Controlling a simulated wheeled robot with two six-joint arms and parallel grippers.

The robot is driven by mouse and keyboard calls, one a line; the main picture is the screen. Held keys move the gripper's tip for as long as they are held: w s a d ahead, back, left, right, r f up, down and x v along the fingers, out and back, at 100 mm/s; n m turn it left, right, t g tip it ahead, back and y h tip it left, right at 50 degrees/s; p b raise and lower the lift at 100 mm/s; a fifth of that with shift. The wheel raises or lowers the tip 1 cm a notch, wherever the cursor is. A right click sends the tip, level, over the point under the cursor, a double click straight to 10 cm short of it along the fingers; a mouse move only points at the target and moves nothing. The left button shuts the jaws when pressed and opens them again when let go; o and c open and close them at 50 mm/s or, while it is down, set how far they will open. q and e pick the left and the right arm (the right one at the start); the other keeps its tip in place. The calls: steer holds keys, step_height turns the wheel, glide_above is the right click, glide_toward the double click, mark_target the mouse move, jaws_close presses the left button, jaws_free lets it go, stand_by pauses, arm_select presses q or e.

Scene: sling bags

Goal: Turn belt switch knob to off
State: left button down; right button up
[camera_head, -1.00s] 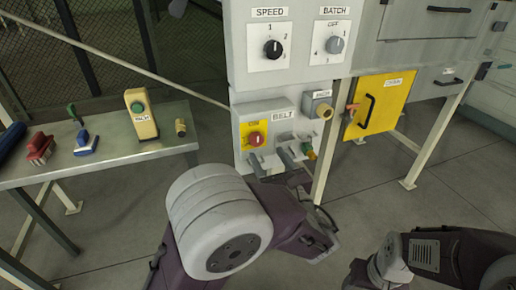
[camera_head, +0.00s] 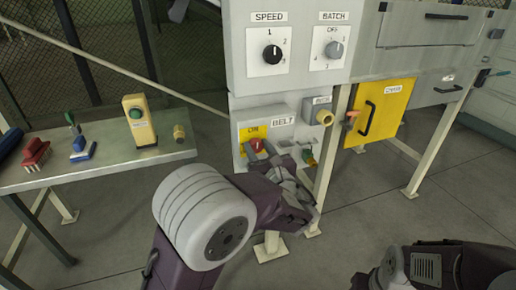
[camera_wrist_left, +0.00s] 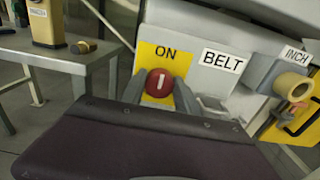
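The belt switch is a red round knob (camera_head: 257,145) on a yellow plate marked ON, beside the BELT label (camera_head: 282,122) on a grey panel. In the left wrist view the red knob (camera_wrist_left: 160,83) has its white mark upright, pointing at ON. My left gripper (camera_head: 262,153) is at the knob; in the left wrist view its two grey fingers (camera_wrist_left: 160,92) stand apart, one on each side of the knob. Whether they touch it I cannot tell. The lower part of the plate is hidden. My right arm shows at bottom right, its gripper out of view.
An INCH box with a tan knob (camera_head: 324,117) is right of the belt switch. SPEED (camera_head: 272,53) and BATCH (camera_head: 334,49) dials are above. A yellow door (camera_head: 381,112) is at right. A table (camera_head: 110,163) with stamps stands at left.

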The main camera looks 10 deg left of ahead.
arm_select(q)
steer(key=shift+f+n+b, duration=0.25)
steer(key=shift+n+b, duration=0.55)
steer(key=shift+b, duration=0.2)
steer(key=n+b, duration=0.4)
steer(key=b, duration=0.1)
steer(key=n+b, duration=0.5)
steer(key=b, duration=0.1)
steer(key=n+b, duration=0.5)
steer(key=shift+s+a+f+b, duration=0.1)
steer(key=shift+a+f+b, duration=0.05)
steer(key=shift+f+b, duration=0.15)
steer(key=shift+r+n+b, duration=0.2)
steer(key=shift+n+b, duration=1)
steer(key=shift+b, duration=0.05)
steer(key=shift+r, duration=0.1)
steer(key=c, duration=0.9)
jaws_free()
